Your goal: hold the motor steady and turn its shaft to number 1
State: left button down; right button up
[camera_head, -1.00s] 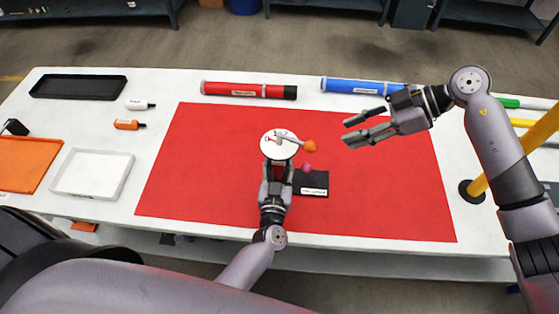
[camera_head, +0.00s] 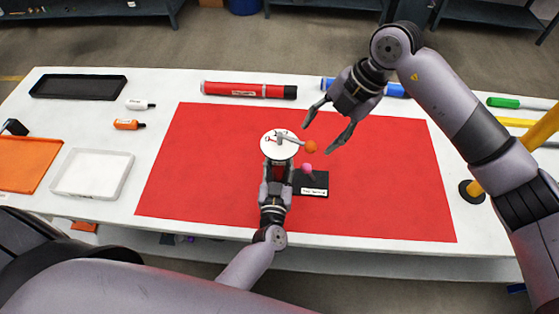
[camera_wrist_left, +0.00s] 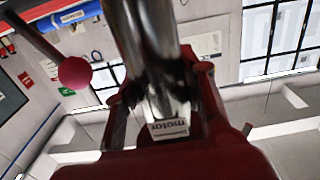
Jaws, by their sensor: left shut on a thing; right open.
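The motor, dark red with a white round dial (camera_head: 268,150) on top, stands on the red mat. A grey shaft lever (camera_head: 290,138) lies across the dial and ends in an orange ball (camera_head: 311,147). A pink ball (camera_head: 306,168) sits lower, beside the motor. My left gripper (camera_head: 277,168) is shut on the motor from the near side. The left wrist view shows the red motor body (camera_wrist_left: 165,160) with a "motor" label close up, and the pink ball (camera_wrist_left: 75,73) on a rod. My right gripper (camera_head: 323,131) is open, above and around the orange ball's right side, apparently not touching it.
A black labelled block (camera_head: 313,188) lies right of the motor. A red tube (camera_head: 240,90) and a blue tube (camera_head: 340,84) lie at the back. A white tray (camera_head: 92,190) is at left, and a yellow post (camera_head: 500,172) at right. The right of the red mat (camera_head: 400,190) is clear.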

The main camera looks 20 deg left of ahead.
aim_at(313, 143)
jog(key=n+t+h, duration=0.1)
jog(key=n, duration=0.1)
jog(key=a+n+t+h, duration=0.1)
jog(key=n, duration=0.2)
jog(key=r+n+h, duration=0.1)
jog(key=n, duration=0.1)
jog(key=shift+s+a+r+n+t+h, duration=0.1)
jog(key=shift+s+a+n+t+h, duration=0.05)
jog(key=shift+a+n+t+h, duration=0.25)
jog(key=shift+w+a+f, duration=0.1)
jog(key=shift+w+f, duration=0.15)
jog(key=shift+f, duration=1.4)
jog(key=shift+w+a+f, duration=0.1)
jog(key=shift+w+f, duration=0.1)
jog(key=shift+f, duration=1.4)
jog(key=shift+w+a+f, duration=0.1)
jog(key=shift+w+f, duration=0.15)
jog(key=shift+f, duration=1.4)
jog(key=c, duration=0.7)
jog(key=shift+w+d, duration=0.2)
jog(key=c, duration=0.4)
